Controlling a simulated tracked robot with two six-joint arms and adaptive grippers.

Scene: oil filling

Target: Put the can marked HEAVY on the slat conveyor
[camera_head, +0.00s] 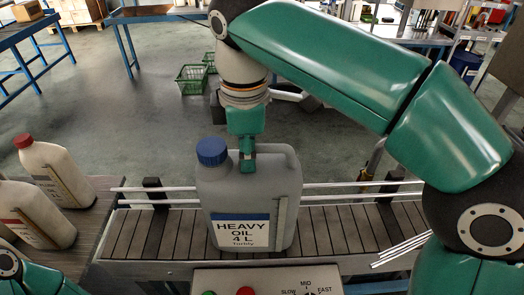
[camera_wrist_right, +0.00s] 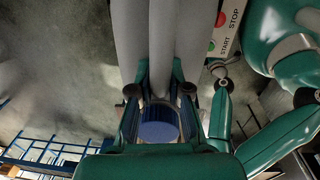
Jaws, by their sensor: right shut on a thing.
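The grey can (camera_head: 270,185) has a blue cap (camera_head: 211,151) and a white and blue label reading HEAVY OIL 4 L. It is upright over the slats of the slat conveyor (camera_head: 340,232); I cannot tell whether its base touches them. My right gripper (camera_head: 247,160) comes down from above and is shut on the top of the can, beside the cap. In the right wrist view the grey can (camera_wrist_right: 160,45) extends away between the fingers, with the blue cap (camera_wrist_right: 159,132) close to the gripper. My left gripper is not in view.
Pale cans, one with a red cap (camera_head: 23,140), stand on a brown table (camera_head: 92,225) at the left. Metal rails (camera_head: 330,187) run behind the can. A control panel (camera_head: 265,281) is in front. Green baskets (camera_head: 191,79) are on the floor behind.

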